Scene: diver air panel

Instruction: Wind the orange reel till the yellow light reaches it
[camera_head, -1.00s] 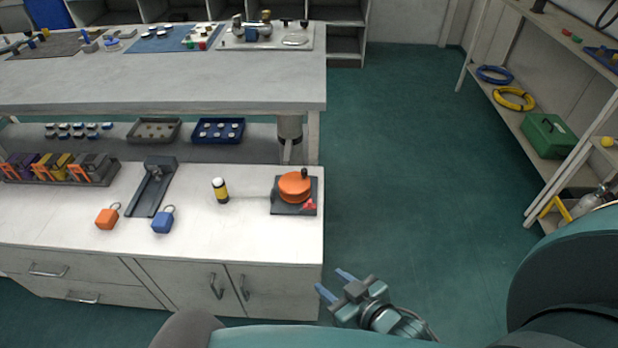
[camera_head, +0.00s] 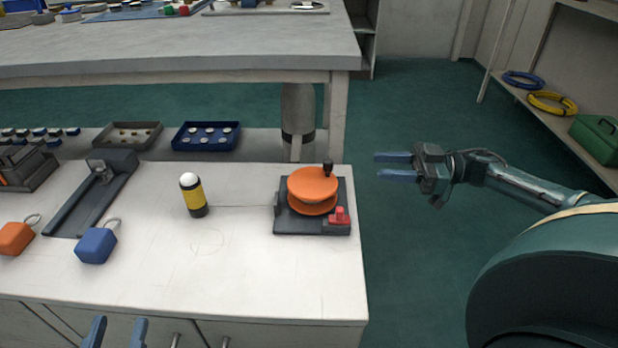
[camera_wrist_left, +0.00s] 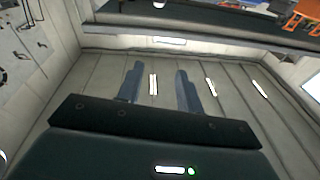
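The orange reel (camera_head: 312,184) sits on a dark base plate (camera_head: 288,227) at the right end of the white counter. A black knob (camera_head: 327,168) stands on its top, and a red part (camera_head: 340,217) is on the base's front corner. The yellow light (camera_head: 194,197), a yellow and black cylinder with a white top, stands upright left of the reel, apart from it. A thin faint line runs between them. My right gripper (camera_head: 393,166) is open and empty, right of the reel beyond the counter edge. My left gripper (camera_head: 115,333) is open and empty at the counter front; its fingers show in the left wrist view (camera_wrist_left: 158,75).
A blue padlock (camera_head: 97,245), an orange padlock (camera_head: 16,238) and a dark stand (camera_head: 85,205) are on the counter's left. A blue tray (camera_head: 206,136) and a grey tray (camera_head: 130,136) lie behind. The floor right of the counter is clear.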

